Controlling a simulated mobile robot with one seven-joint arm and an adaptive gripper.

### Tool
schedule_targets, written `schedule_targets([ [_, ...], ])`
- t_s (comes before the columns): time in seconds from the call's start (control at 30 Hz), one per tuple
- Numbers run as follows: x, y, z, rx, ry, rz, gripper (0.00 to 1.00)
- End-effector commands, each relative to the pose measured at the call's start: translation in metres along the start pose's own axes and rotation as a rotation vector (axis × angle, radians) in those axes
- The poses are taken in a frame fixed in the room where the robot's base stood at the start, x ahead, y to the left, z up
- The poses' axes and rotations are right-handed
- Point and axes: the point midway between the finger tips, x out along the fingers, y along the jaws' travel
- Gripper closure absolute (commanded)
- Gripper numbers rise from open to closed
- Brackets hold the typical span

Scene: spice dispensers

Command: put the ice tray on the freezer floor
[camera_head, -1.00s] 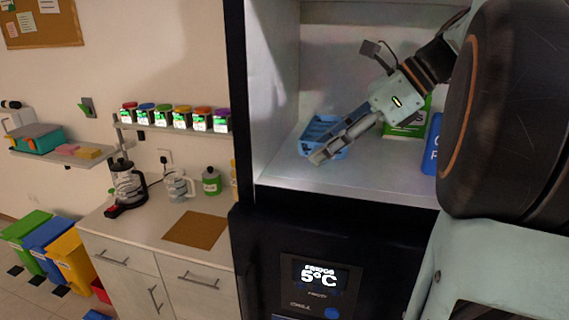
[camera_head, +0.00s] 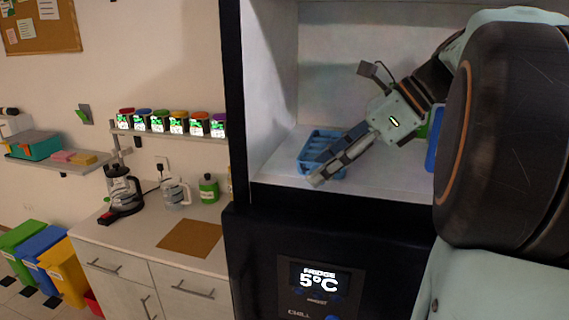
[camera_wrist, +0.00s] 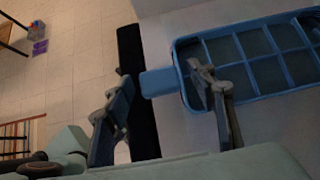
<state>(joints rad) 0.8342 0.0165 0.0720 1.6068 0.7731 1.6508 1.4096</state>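The blue ice tray (camera_head: 309,165) is at the left front of the freezer compartment and looks to rest on its pale floor (camera_head: 283,180). In the wrist view the tray (camera_wrist: 265,62) shows a grid of cells and a tab (camera_wrist: 157,82) that reaches over the black front edge. My gripper (camera_head: 325,172) is at the tray's front end. In the wrist view my gripper (camera_wrist: 160,80) has its fingers wide apart, one on each side of the tab, with a visible gap. The right finger overlaps the tray's end; contact is unclear.
The compartment's left wall (camera_head: 268,80) is close to the tray. The black fridge front (camera_head: 250,250) lies below. The floor between tray and boxes is clear.

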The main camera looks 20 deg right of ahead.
Motion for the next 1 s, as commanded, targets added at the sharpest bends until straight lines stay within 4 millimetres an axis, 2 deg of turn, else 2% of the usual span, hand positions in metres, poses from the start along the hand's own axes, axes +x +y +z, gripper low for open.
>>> schedule_targets([
  [0.37,-0.006,-0.001,0.001,-0.003,-0.001,-0.003,0.44],
  [0.73,-0.064,-0.001,0.001,-0.002,0.000,-0.005,0.44],
  [1.0,-0.076,0.000,0.001,-0.002,-0.001,-0.002,0.44],
])
